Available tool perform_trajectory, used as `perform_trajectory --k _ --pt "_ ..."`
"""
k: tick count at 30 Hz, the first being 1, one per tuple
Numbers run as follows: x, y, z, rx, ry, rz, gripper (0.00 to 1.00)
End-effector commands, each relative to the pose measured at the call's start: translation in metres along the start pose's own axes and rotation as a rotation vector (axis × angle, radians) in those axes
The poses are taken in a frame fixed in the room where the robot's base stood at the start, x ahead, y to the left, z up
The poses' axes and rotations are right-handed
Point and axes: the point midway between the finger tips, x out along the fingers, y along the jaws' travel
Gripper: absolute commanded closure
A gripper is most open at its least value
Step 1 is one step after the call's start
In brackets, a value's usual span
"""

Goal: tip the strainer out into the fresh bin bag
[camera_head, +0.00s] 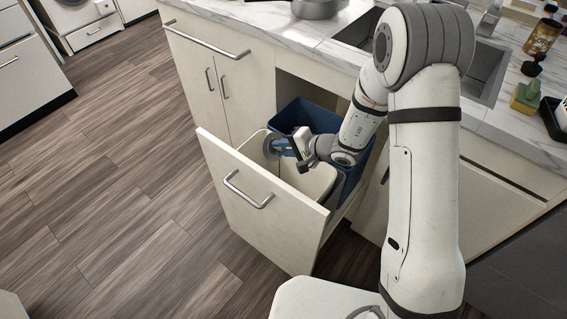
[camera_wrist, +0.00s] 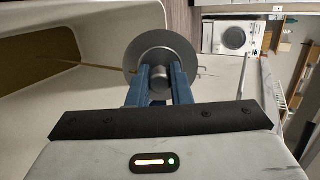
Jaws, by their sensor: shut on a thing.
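The strainer (camera_wrist: 147,50) is a round grey metal disc with a wide rim. It is held tilted on its side, and it also shows in the head view (camera_head: 269,145). My gripper (camera_head: 284,147), with blue fingers, is shut on it; the wrist view shows the fingers (camera_wrist: 160,76) against its near side. Gripper and strainer are at the mouth of the pale front bin (camera_head: 257,141) in the pulled-out drawer. The strainer's far side and any contents are hidden. I cannot make out a separate bag in the bin.
The drawer front (camera_head: 259,199) stands open into the room. A blue bin (camera_head: 305,113) stands behind the pale one, partly covered by my arm. The counter (camera_head: 300,37) with a sink (camera_head: 484,72) lies above. The wooden floor (camera_head: 110,180) to the left is clear.

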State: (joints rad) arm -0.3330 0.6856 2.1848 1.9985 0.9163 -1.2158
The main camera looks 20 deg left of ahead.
Motion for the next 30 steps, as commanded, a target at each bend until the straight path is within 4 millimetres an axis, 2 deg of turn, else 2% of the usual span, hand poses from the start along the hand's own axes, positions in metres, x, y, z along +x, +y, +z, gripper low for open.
perform_trajectory --k 30 --pt "-0.0025 0.0047 0.0 -0.014 0.0 -0.112 1.0"
